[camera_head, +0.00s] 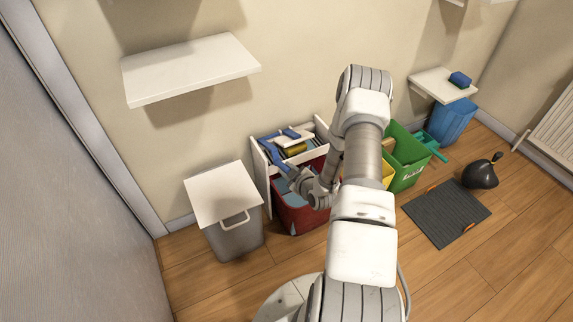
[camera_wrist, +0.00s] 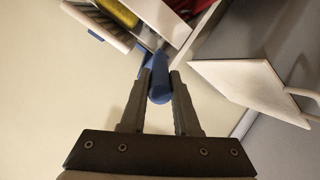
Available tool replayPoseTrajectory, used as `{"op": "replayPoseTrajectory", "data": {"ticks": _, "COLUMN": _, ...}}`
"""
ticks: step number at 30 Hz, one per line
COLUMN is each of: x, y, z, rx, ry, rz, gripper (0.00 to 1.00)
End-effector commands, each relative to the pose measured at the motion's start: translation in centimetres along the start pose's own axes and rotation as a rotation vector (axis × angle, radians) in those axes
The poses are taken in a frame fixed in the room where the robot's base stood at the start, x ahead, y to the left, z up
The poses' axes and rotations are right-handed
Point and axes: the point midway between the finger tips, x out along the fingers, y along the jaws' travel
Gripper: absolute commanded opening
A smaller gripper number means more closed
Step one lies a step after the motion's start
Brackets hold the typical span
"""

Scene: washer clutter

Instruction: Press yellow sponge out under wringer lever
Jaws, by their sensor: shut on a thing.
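The yellow sponge (camera_head: 296,149) lies in the white wringer frame on the red bucket (camera_head: 300,217). It also shows at the top edge of the wrist view (camera_wrist: 118,12), partly cut off. The wringer's blue lever (camera_head: 272,155) reaches out from the frame toward my gripper. In the wrist view my gripper (camera_wrist: 160,76) is shut on the end of the blue lever (camera_wrist: 158,92), with one dark finger on each side. In the head view my wrist hides part of the bucket, and the fingertips are hard to make out.
A grey bin (camera_head: 236,239) with a white lid (camera_head: 222,193) stands just left of the bucket. A green bin (camera_head: 409,158) and a blue bin (camera_head: 451,122) stand to the right. A white shelf (camera_head: 190,68) hangs above.

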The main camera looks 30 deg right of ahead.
Motion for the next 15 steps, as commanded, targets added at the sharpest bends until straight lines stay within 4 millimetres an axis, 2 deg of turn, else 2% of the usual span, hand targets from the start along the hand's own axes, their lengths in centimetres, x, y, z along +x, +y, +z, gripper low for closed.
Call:
{"op": "replayPoseTrajectory", "data": {"ticks": 6, "x": 0.25, "y": -0.54, "z": 0.72, "rx": 0.0, "ry": 0.03, "rz": 0.019, "gripper": 0.0}}
{"op": "replayPoseTrajectory", "data": {"ticks": 15, "x": 0.33, "y": -0.54, "z": 0.79, "rx": -0.001, "ry": 0.04, "rz": 0.026, "gripper": 0.0}}
